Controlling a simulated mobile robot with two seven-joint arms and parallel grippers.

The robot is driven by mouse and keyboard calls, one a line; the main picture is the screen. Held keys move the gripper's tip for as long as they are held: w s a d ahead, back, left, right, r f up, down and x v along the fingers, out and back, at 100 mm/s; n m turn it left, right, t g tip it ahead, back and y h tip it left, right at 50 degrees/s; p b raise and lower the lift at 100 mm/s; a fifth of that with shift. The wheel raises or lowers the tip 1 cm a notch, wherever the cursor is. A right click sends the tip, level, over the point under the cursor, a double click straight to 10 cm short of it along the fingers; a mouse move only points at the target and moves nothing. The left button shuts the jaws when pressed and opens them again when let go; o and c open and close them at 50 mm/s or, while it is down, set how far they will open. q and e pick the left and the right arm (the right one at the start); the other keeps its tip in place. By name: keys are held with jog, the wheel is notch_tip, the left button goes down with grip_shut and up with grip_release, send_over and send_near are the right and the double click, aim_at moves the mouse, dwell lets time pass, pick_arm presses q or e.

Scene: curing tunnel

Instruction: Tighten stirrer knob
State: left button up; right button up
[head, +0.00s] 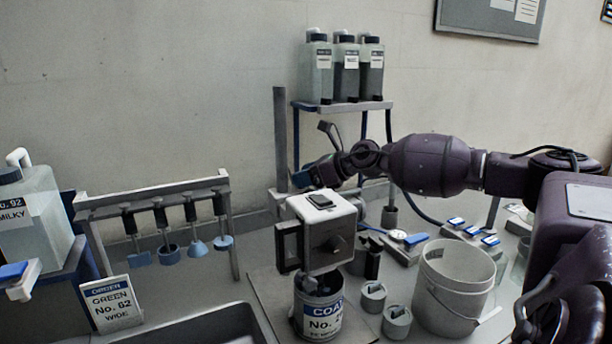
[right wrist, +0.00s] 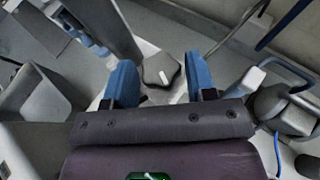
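The stirrer (head: 326,232) is a pale motor box with a black top panel, over a can (head: 318,308) with a blue and white label. A tall grey post (head: 281,135) stands behind it. A dark lobed knob (right wrist: 161,72) with a white mark shows in the right wrist view. My right gripper (right wrist: 160,64) is open, its two blue fingers on either side of the knob with visible gaps. In the head view the right gripper (head: 314,175) is just behind the stirrer, by the post; the knob cannot be made out there. My left gripper is not in view.
A rack (head: 160,193) with several hanging stirrer tools stands left. A shelf (head: 342,106) with three bottles is behind my right arm. A grey bucket (head: 455,285) and small pots (head: 373,297) stand right of the can.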

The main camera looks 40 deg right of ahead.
jog(key=shift+o, duration=1.1)
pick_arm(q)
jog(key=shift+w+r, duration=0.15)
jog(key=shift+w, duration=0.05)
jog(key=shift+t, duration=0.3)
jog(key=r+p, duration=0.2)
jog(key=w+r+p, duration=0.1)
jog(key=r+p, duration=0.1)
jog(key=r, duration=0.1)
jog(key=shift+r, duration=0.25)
pick_arm(e)
jog(key=v, duration=1.1)
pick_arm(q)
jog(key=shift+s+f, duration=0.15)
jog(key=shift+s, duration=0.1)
pick_arm(e)
jog(key=shift+w+r, duration=0.1)
jog(key=shift+w, duration=0.05)
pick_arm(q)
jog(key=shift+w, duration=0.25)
